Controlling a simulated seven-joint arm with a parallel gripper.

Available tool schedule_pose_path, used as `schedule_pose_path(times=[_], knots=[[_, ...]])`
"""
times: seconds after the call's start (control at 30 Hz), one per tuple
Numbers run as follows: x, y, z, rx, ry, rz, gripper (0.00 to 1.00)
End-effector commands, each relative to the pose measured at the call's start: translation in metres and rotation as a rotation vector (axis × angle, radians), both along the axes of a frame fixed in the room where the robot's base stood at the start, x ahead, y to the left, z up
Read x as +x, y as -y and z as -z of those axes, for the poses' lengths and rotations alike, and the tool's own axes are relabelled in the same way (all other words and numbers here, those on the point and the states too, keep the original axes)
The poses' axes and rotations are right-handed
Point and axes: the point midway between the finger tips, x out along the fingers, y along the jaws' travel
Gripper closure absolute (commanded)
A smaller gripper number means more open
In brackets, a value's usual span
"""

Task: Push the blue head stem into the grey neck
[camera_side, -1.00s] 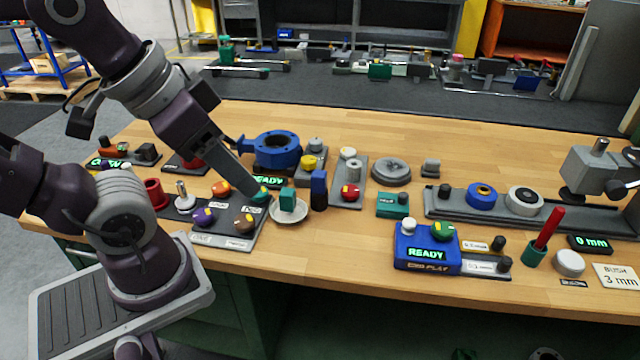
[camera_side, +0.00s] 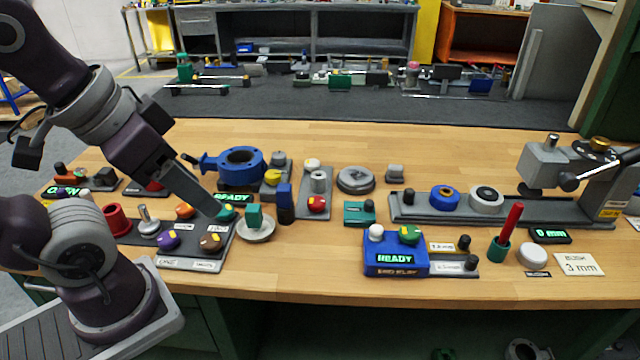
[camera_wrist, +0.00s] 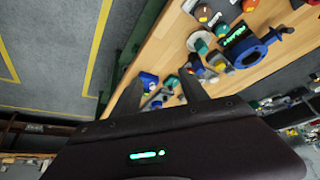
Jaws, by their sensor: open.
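A small upright block with a blue head (camera_side: 285,189) and a dark lower part stands on the wooden table, just right of a round pale dish; I take it for the blue head stem. A short grey cylinder (camera_side: 318,180) stands on a grey plate to its right; it may be the grey neck, but I cannot be sure. My gripper (camera_side: 208,195) hangs to the left of the blue head, apart from it, over the dark button board. Its two fingers are spread and empty in the wrist view (camera_wrist: 158,78).
A blue flanged valve body (camera_side: 241,163) stands behind my fingers. The dish (camera_side: 262,235) holding a green cube lies close by. A blue READY box (camera_side: 396,260) is at front right, and a grey rail (camera_side: 440,212) lies behind it. Bare wood (camera_side: 310,270) is free in front.

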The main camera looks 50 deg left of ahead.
Motion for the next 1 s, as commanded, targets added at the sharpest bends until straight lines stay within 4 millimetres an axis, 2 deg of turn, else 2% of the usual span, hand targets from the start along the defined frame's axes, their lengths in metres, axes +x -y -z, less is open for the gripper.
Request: schedule_pose_path(times=[0.3,0.37,0.47,0.57,0.6,0.67,0.73,0.83,0.9,1.0], knots=[[0.001,0.000,0.000,0.002,-0.001,0.001,0.47],[0.007,-0.002,-0.002,0.013,-0.015,0.014,0.47],[0.038,-0.010,-0.006,0.070,-0.083,0.090,0.47],[0.091,-0.030,0.000,0.142,-0.190,0.230,0.47],[0.114,-0.041,0.007,0.164,-0.233,0.293,0.47],[0.147,-0.059,0.024,0.188,-0.297,0.393,0.47],[0.179,-0.082,0.050,0.201,-0.360,0.507,0.47],[0.209,-0.109,0.089,0.201,-0.424,0.643,0.47],[0.221,-0.122,0.110,0.197,-0.449,0.709,0.47],[0.228,-0.131,0.127,0.193,-0.465,0.760,0.47]])
